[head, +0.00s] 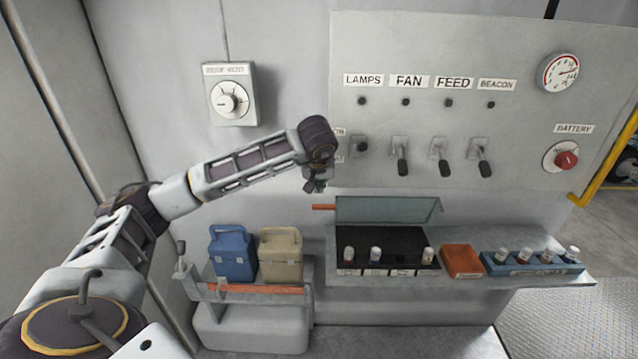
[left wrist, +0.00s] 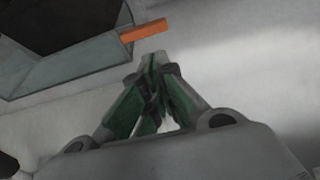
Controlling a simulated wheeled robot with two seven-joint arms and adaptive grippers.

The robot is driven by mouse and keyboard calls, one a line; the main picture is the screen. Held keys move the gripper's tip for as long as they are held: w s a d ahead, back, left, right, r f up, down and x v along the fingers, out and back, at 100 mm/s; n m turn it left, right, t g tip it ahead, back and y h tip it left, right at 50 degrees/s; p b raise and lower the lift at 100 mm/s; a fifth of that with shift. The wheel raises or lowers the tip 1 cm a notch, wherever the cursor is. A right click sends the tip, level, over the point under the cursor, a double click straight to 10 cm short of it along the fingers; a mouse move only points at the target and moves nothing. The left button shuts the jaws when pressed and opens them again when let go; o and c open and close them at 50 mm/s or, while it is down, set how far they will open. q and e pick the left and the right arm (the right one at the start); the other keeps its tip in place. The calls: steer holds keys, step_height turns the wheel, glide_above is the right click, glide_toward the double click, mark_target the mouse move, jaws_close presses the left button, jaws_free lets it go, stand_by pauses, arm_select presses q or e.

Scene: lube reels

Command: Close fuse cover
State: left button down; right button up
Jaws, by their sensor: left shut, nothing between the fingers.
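The fuse cover (head: 385,211) is a clear, greenish panel with an orange handle (head: 323,207) at its left end. It stands raised at the back of the dark fuse box (head: 383,244). In the left wrist view the cover (left wrist: 70,68) and its orange handle (left wrist: 143,30) show at the upper left. My left gripper (head: 318,188) is shut and empty, just above the orange handle in the head view. In the left wrist view its fingertips (left wrist: 157,60) meet just below the handle, with a small gap in the picture. My right gripper is not in view.
Several fuses stand along the box's front edge. An orange box (head: 462,261) and a blue rack (head: 532,264) of fuses sit to the right on the shelf. Blue (head: 232,254) and beige (head: 281,256) jugs stand at left. Switch levers (head: 402,158) stick out above the cover.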

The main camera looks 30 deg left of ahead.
arm_select(q)
steer(key=x, duration=0.8)
steer(key=shift+f+p, duration=0.2)
steer(key=shift+p, duration=0.1)
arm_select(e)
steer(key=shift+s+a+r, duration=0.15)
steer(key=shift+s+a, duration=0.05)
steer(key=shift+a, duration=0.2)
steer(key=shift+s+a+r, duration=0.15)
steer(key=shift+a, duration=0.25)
arm_select(q)
steer(key=shift+a, duration=0.1)
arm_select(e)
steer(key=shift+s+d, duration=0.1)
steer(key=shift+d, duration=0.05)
